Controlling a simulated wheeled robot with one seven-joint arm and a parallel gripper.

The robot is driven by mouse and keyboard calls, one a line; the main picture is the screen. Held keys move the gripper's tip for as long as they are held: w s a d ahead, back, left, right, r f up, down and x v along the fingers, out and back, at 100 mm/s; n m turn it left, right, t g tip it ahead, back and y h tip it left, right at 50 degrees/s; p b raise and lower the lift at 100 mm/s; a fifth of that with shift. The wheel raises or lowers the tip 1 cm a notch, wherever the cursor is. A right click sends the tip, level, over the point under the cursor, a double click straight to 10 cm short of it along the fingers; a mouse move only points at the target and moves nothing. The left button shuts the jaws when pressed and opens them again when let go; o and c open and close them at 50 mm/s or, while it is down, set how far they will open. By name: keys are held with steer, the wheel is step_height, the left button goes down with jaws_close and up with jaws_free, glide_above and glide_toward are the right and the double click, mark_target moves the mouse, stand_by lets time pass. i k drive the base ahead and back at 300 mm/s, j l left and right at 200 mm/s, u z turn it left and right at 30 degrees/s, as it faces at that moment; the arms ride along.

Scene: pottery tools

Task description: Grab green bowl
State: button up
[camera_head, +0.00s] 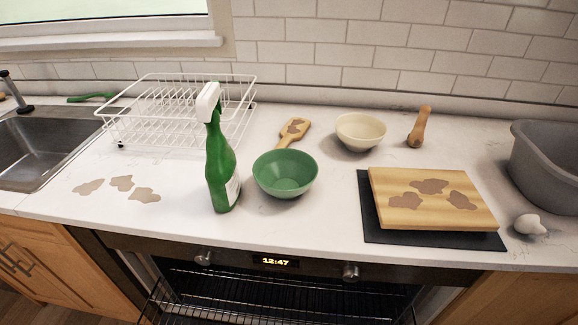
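The green bowl (285,175) stands upright on the white counter, near the middle of the view. It looks empty, and its left edge is close to a green spray bottle. My gripper does not show in this view, so its place relative to the bowl cannot be told.
The green spray bottle (221,165) stands just left of the bowl. Behind are a wooden paddle (293,130), cream bowl (360,131) and wooden tool (419,128). A stained board (400,212) lies right. A dish rack (135,129) stands back left. An open oven (290,295) is below.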

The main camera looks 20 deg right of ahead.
mark_target(284, 175)
steer(key=i+j+z, duration=0.4)
steer(key=j+z, duration=0.15)
steer(key=i+j+z, duration=0.25)
steer(key=j, duration=0.25)
steer(key=j+z, duration=0.5)
steer(key=j, duration=0.2)
steer(key=j+z, duration=0.2)
steer(key=j, duration=0.2)
steer(key=k+j+z, duration=0.2)
steer(key=j, duration=0.15)
steer(key=j+z, duration=0.15)
steer(key=j, duration=0.2)
steer(key=k+j+z, duration=0.2)
steer(key=j, duration=0.15)
steer(key=k+j+z, duration=0.2)
steer(key=j, duration=0.15)
steer(key=k+j+z, duration=0.55)
steer(key=i+l, duration=0.1)
